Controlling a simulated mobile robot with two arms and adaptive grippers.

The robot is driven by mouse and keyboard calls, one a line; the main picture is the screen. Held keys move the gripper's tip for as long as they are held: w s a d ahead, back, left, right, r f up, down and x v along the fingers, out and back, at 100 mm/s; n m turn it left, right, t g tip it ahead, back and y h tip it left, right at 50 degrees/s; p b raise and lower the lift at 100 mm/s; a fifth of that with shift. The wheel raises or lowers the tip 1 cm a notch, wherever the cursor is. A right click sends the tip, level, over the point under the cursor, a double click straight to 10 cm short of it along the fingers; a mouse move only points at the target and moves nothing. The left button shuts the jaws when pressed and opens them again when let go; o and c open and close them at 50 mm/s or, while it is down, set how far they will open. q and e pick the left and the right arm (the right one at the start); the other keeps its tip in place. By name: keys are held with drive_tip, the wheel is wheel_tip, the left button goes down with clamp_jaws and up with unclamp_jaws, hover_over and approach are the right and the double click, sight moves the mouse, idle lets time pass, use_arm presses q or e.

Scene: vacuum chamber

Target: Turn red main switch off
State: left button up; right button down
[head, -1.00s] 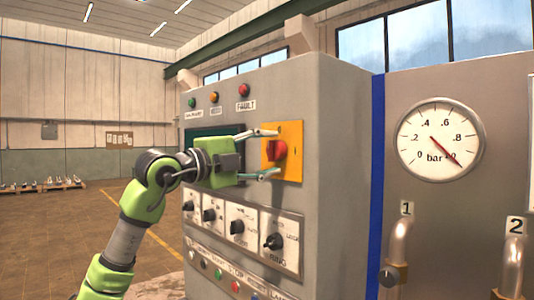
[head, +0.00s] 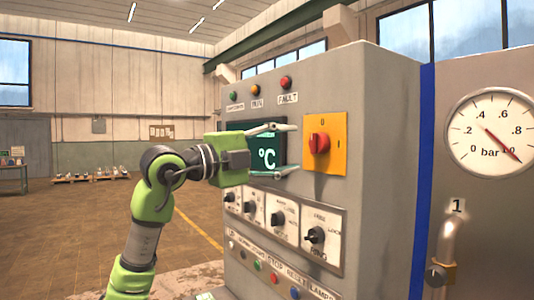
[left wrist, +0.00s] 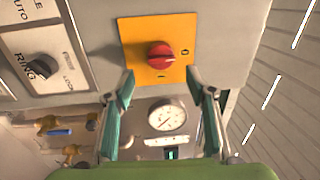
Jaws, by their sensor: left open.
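The red main switch (head: 319,143) is a red rotary knob on a yellow plate (head: 339,126) on the front of the grey cabinet. In the head view its plate has a 0 mark at the top and an I mark at the right. My left gripper (head: 286,149) is open and empty, to the left of the knob and apart from it. In the left wrist view the switch (left wrist: 160,55) shows ahead of the spread fingers (left wrist: 164,95), with nothing between them and the knob. My right gripper is not in view.
The grey cabinet (head: 385,150) also carries a °C display (head: 267,157), black rotary knobs (head: 315,235), push buttons (head: 275,278) and lamps above. A pressure gauge (head: 495,130) and pipe 1 (head: 450,240) are to the right. Open floor lies to the left.

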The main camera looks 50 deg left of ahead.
use_arm(q)
drive_tip(key=s, duration=0.4)
drive_tip(key=shift+s+a+f, duration=0.25)
drive_tip(key=shift+s+f, duration=0.05)
drive_tip(key=shift+s, duration=0.1)
drive_tip(key=shift+w, duration=0.1)
